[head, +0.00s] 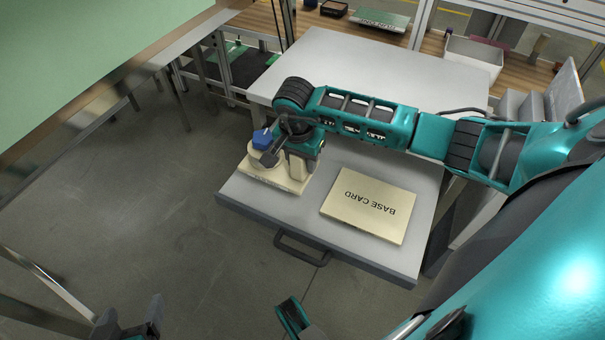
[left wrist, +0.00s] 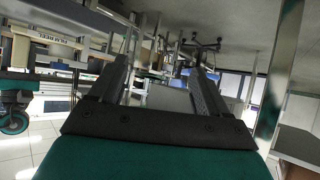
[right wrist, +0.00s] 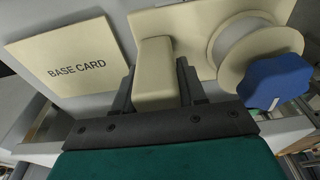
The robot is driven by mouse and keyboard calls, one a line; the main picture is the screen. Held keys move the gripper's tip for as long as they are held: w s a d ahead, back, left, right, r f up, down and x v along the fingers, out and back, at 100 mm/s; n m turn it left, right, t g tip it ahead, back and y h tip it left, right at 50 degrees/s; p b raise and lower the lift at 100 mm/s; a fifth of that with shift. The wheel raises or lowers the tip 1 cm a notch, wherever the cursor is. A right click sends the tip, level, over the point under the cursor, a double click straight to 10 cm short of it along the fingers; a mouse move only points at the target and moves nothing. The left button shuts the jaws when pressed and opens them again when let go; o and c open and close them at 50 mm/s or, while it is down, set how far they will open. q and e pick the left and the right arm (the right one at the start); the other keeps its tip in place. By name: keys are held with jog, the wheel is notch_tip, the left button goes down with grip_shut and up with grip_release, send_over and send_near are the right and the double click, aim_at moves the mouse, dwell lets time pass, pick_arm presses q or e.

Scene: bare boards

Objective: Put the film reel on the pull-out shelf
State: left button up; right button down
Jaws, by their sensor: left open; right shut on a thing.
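The film reel, a cream base with a cream spool, blue knob and block-like grip, is at the left of the grey pull-out shelf (head: 320,222) in the head view; its base (head: 265,178) shows beside my arm. In the right wrist view the spool (right wrist: 235,38) is right of the grip. My right gripper (head: 286,160) is shut on that grip (right wrist: 153,72). The base looks to be on the shelf or just over it; I cannot tell if they touch. My left gripper (head: 130,318) is open and empty, low at the left, far from the shelf.
A flat cream board marked BASE CARD (head: 368,205) lies on the shelf to the right, with a gap between it and the reel. A dark handle (head: 300,250) is on the shelf's front. Above and behind is a grey worktop (head: 340,60). A green panel (head: 80,50) fills the upper left.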

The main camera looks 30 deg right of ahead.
jog(key=shift+f, duration=0.65)
notch_tip(320, 180, down, 4)
jog(key=shift+r+b, duration=0.25)
jog(key=shift+b, duration=0.5)
jog(key=shift+w+f, duration=0.1)
jog(key=shift+f, duration=0.2)
pick_arm(q)
jog(key=shift+w+d+f, duration=0.2)
jog(key=shift+d+f, duration=0.05)
jog(key=shift+d, duration=0.15)
pick_arm(e)
jog(key=shift+f, duration=0.1)
jog(key=c, duration=0.6)
grip_release()
jog(key=shift+c, duration=0.2)
pick_arm(q)
jog(key=shift+r, duration=0.1)
